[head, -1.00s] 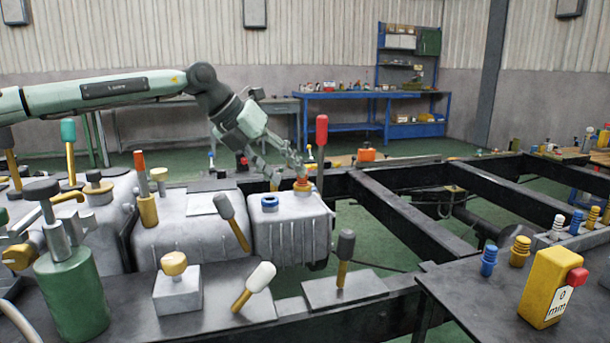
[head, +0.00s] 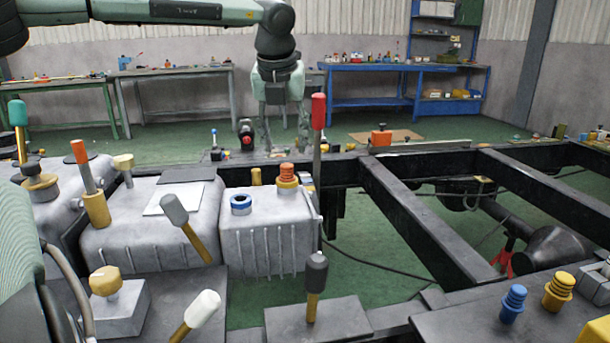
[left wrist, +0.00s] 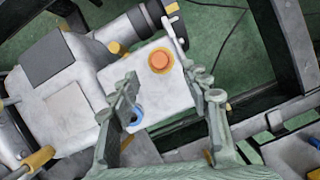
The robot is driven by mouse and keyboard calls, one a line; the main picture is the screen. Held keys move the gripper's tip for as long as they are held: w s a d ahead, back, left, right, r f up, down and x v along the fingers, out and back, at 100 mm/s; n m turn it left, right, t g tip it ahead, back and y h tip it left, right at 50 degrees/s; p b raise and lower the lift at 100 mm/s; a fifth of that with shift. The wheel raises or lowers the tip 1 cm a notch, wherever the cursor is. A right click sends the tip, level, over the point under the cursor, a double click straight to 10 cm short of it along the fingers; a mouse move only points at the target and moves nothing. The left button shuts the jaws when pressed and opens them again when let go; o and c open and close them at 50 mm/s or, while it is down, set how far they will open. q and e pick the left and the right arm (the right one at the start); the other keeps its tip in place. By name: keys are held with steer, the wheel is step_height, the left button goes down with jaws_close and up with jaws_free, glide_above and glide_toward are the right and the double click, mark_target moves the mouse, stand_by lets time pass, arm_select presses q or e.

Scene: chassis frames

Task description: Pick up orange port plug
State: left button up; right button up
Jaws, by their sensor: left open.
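The orange port plug (head: 287,171) sits in a yellow collar on top of the right grey housing (head: 265,235). In the left wrist view the plug (left wrist: 160,61) shows from above as an orange disc, ahead of and between the open fingers. My left gripper (head: 285,140) points down behind and above the plug in the head view, open and empty. Its fingers (left wrist: 170,88) are apart and do not touch the plug. My right gripper is not in view.
A blue ring port (head: 240,204) lies beside the plug on the same housing. A red-topped lever (head: 318,120) stands close to its right. Several other levers stand in front. Black frame rails (head: 410,225) cross the right side.

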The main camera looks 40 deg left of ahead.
mark_target(287, 165)
arm_select(q)
steer(key=shift+w+a+f, duration=0.15)
steer(key=shift+w+f, duration=0.15)
steer(key=shift+f, duration=0.3)
steer(key=p+x, duration=0.1)
steer(key=x, duration=0.5)
steer(key=shift+s+a, duration=0.1)
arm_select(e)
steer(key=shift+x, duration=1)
arm_select(q)
steer(key=shift+c, duration=0.2)
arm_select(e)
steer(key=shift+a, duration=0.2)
arm_select(q)
jaws_close()
